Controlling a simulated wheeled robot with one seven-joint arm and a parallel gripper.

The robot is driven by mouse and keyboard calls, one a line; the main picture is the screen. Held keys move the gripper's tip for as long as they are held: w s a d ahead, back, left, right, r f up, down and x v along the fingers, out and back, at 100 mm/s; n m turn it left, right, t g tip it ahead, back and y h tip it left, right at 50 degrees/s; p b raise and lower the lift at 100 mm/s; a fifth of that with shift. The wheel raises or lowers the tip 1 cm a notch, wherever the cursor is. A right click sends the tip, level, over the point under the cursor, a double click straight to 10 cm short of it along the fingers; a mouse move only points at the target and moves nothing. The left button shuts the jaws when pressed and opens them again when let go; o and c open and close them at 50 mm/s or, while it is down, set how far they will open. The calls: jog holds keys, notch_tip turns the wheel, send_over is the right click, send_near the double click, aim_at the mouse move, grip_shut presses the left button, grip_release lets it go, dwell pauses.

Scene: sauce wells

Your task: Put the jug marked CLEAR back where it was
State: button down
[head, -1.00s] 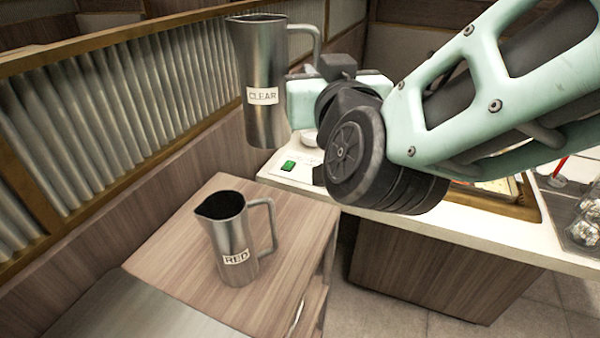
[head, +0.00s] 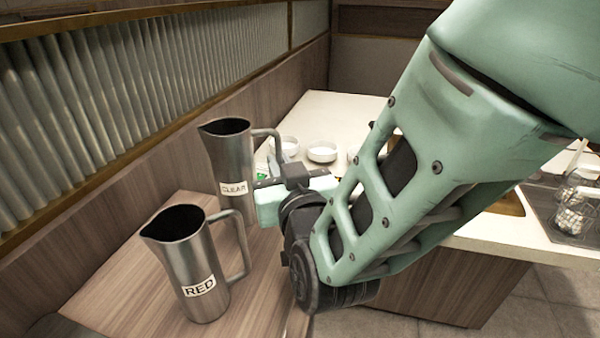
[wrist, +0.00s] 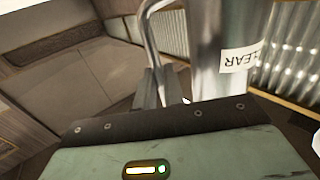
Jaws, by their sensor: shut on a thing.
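The steel jug marked CLEAR (head: 229,160) is upright at the back of the wooden cabinet top, behind the jug marked RED (head: 190,262). My gripper (head: 272,172) is shut on the CLEAR jug's handle, from the right. In the wrist view the gripper (wrist: 160,88) has its fingers at the handle, and the CLEAR jug (wrist: 220,60) shows its label on its side. The CLEAR jug's base is partly hidden behind the RED jug's handle and my gripper, so I cannot tell whether it touches the wood. The RED jug stands upright, apart from it.
The wooden cabinet top (head: 122,280) has bare room left of the RED jug. A corrugated partition (head: 110,90) runs along the left. A white counter (head: 330,115) with small white bowls (head: 321,152) lies behind. Glass jars (head: 575,212) stand at the right.

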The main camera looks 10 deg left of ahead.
jog(key=shift+f, duration=2.85)
jog(key=shift+f, duration=0.15)
jog(key=c, duration=1.5)
grip_release()
